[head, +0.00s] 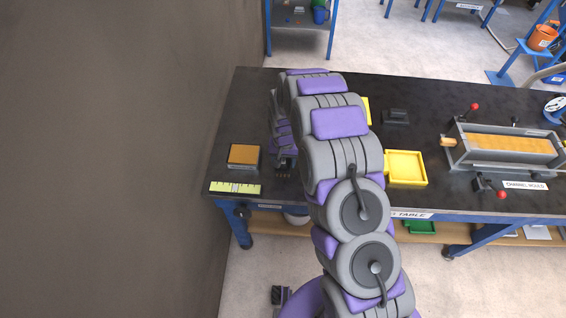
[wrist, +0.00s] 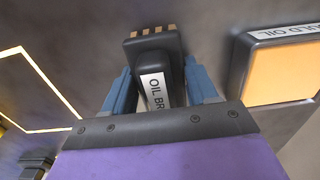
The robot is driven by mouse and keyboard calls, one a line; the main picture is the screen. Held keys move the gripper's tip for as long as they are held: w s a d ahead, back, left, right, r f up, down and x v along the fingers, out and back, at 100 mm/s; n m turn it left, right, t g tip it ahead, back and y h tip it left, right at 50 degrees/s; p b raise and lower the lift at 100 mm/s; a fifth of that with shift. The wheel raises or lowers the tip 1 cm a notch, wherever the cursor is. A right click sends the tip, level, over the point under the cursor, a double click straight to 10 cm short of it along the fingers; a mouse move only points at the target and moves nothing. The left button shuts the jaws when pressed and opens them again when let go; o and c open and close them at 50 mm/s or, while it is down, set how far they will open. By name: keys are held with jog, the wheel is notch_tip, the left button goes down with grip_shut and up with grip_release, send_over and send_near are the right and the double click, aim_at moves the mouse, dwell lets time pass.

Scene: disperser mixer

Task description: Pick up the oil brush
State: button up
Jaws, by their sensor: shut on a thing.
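The oil brush (wrist: 153,50) shows in the wrist view as a dark block with tan bristle tufts at its far end and a white label reading "OIL BR". My gripper (wrist: 158,78) has its blue fingers on both sides of the brush and is shut on it. In the head view my gripper (head: 284,160) is low over the left part of the black table, right of the mould oil pad. The brush is mostly hidden there by my arm. I cannot tell whether it touches the table.
The orange mould oil pad (head: 244,155) in its dark tray is close by; it also shows in the wrist view (wrist: 285,72). A yellow-green ruler strip (head: 235,188) lies at the front edge. A yellow tray (head: 406,168) and the channel mould (head: 510,166) are to the right.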

jog(key=shift+d, duration=0.25)
jog(key=shift+c, duration=1.3)
jog(key=shift+a+r, duration=0.35)
jog(key=shift+r, duration=0.45)
notch_tip(320, 180, up, 2)
jog(key=shift+d+r+p, duration=0.1)
jog(key=shift+r+p, duration=0.1)
jog(key=shift+p, duration=0.35)
jog(key=s+r+p, duration=0.1)
jog(key=s+p, duration=0.1)
jog(key=s, duration=1.4)
jog(key=shift+a, duration=0.2)
jog(key=o, duration=0.7)
jog(key=shift+c, duration=0.2)
jog(key=c, duration=0.4)
